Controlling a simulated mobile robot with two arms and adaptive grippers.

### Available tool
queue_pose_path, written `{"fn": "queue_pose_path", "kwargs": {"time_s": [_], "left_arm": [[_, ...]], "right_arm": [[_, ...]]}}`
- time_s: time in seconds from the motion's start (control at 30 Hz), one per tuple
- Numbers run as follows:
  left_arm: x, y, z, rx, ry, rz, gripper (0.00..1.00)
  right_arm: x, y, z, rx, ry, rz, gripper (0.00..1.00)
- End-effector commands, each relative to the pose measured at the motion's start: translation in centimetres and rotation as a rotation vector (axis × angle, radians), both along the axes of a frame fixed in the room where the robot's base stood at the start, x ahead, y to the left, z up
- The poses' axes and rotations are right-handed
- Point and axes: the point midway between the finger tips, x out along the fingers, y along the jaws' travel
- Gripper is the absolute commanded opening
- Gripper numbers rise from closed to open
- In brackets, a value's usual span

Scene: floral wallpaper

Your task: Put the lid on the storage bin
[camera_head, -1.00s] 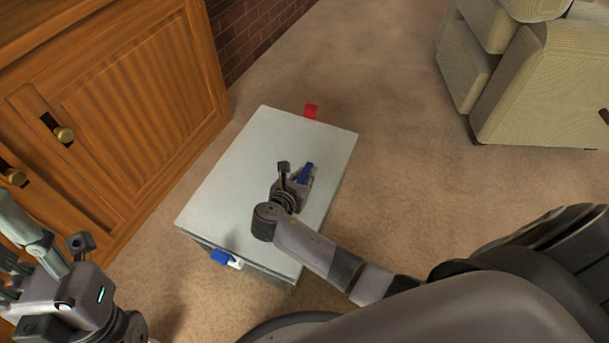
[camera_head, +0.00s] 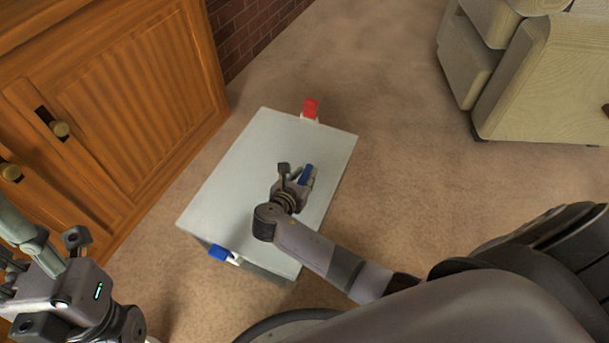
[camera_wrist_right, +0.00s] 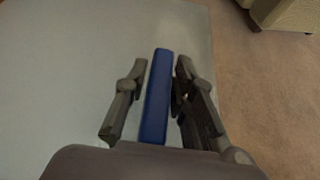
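The storage bin (camera_head: 263,270) stands on the carpet with the flat pale grey lid (camera_head: 250,150) over its top. A red clip (camera_head: 311,107) shows at the far edge and a blue clip (camera_head: 218,253) at the near edge. My right gripper (camera_head: 296,172) is low over the lid's right part. In the right wrist view its two fingers (camera_wrist_right: 160,65) stand either side of a blue bar (camera_wrist_right: 157,100), with narrow gaps visible. This blue bar also shows in the head view (camera_head: 305,174). My left gripper (camera_head: 12,280) is at the lower left, partly cut off; its finger opening is unclear.
A wooden cabinet (camera_head: 130,110) with round knobs stands left of the bin. A cream armchair (camera_head: 545,85) is at the upper right. A brick wall (camera_head: 245,30) is behind. The carpet (camera_head: 420,190) right of the bin is clear.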

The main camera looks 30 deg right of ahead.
Motion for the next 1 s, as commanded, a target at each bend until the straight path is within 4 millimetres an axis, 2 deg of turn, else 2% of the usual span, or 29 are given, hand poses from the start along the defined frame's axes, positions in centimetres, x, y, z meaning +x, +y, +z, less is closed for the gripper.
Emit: {"fn": "queue_pose_path", "kwargs": {"time_s": [0.23, 0.57, 0.77, 1.0], "left_arm": [[-0.1, 0.0, 0.1, -0.002, -0.004, 0.001, 0.40], [-0.1, 0.2, 0.2, -0.007, -0.008, 0.005, 0.40], [0.0, 0.1, 0.1, -0.004, -0.005, 0.003, 0.40], [0.0, 0.1, 0.1, -0.003, -0.003, 0.002, 0.40]], "right_arm": [[-0.1, 0.0, -0.1, 0.000, 0.002, 0.000, 0.41], [-0.3, 0.2, -0.1, 0.000, 0.006, 0.001, 0.41], [-2.0, 2.2, 1.1, 0.003, 0.004, 0.001, 0.41], [-5.1, 5.6, 3.4, 0.003, 0.003, 0.001, 0.41]]}}
